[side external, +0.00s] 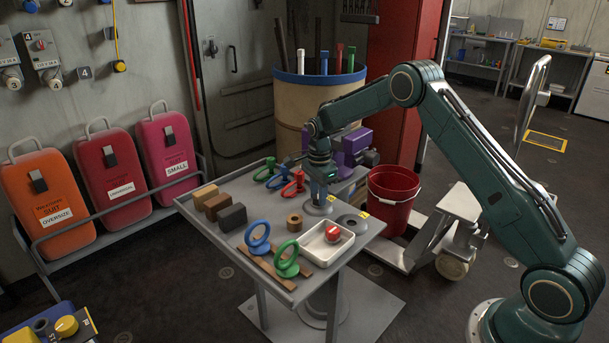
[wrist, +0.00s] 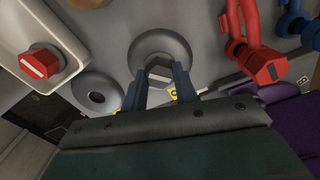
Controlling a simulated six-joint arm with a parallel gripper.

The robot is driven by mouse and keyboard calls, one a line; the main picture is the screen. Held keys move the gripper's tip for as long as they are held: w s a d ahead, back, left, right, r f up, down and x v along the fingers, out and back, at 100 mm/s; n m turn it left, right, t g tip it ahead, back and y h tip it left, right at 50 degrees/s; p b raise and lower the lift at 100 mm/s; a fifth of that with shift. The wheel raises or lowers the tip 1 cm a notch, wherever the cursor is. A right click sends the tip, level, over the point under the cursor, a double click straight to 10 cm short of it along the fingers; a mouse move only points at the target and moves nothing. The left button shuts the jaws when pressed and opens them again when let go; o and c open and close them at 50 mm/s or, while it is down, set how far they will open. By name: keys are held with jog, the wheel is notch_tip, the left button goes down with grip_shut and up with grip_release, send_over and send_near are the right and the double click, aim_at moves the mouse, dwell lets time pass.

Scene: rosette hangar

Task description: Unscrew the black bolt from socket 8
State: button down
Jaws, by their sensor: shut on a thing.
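The black bolt (wrist: 160,69) shows in the wrist view as a dark hexagonal head at the middle of a round grey socket (wrist: 152,43). My gripper (wrist: 158,82) is shut on the bolt head, with one blue-grey finger on each side. In the side external view my gripper (side external: 319,196) points down at the table's right side, over the same socket (side external: 318,209), and hides the bolt. A yellow label beside the socket is partly covered and its number cannot be read. Whether the bolt is still threaded in cannot be told.
An empty round socket (side external: 352,223) is close by. A white tray (side external: 316,252) holds a red bolt (side external: 333,232). Red (side external: 294,185), blue and green shackles and several blocks (side external: 217,207) stand on the grey table. A red bucket (side external: 393,198) is beyond the table's right edge.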

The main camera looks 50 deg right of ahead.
jog(key=n, duration=0.6)
jog(key=shift+n, duration=0.3)
dwell(0.4)
jog(key=n, duration=0.6)
jog(key=shift+r, duration=0.1)
jog(key=n, duration=0.3)
jog(key=shift+n, duration=0.3)
jog(key=shift+n, duration=1.2)
jog(key=n, duration=0.6)
jog(key=shift+n, duration=0.7)
